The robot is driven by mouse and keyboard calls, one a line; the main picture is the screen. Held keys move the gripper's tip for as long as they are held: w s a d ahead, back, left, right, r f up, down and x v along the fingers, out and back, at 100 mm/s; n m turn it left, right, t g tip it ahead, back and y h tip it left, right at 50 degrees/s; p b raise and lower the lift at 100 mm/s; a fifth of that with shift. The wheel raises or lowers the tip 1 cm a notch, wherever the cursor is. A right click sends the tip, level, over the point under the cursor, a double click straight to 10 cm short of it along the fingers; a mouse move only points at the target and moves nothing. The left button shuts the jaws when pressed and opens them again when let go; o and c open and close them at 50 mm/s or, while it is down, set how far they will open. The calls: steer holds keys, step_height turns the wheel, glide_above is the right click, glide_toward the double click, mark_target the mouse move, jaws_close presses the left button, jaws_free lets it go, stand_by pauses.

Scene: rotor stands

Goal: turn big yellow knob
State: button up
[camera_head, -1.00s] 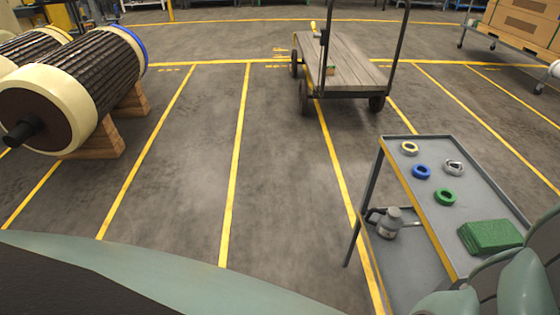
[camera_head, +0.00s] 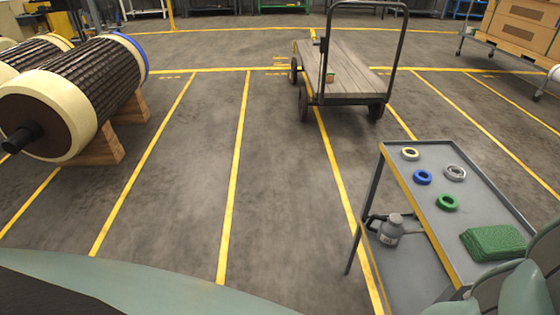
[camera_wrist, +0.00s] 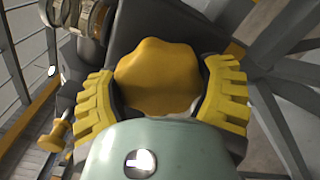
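The big yellow knob (camera_wrist: 158,78) has a lobed rim and fills the middle of the wrist view, in front of a dark grey housing. My gripper (camera_wrist: 160,92) has yellow ridged fingers, one on the left side of the knob and one on the right. Both inner faces look very close to the knob's rim. I cannot tell whether they press on it. Neither the knob nor my gripper shows in the head view.
In the wrist view, a smaller yellow knob (camera_wrist: 53,135) sits at the left, below a metal cylinder (camera_wrist: 82,16). In the head view, a grey cart (camera_head: 472,231) stands at the right, a flatbed trolley (camera_head: 345,72) farther back, and a rotor (camera_head: 78,88) at the left. The middle floor is clear.

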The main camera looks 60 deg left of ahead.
steer(key=o, duration=0.4)
steer(key=shift+s, duration=0.1)
steer(key=v, duration=1.1)
steer(key=shift+s+a, duration=0.15)
steer(key=shift+s, duration=0.2)
stand_by(0.3)
steer(key=shift+r, duration=0.1)
stand_by(0.4)
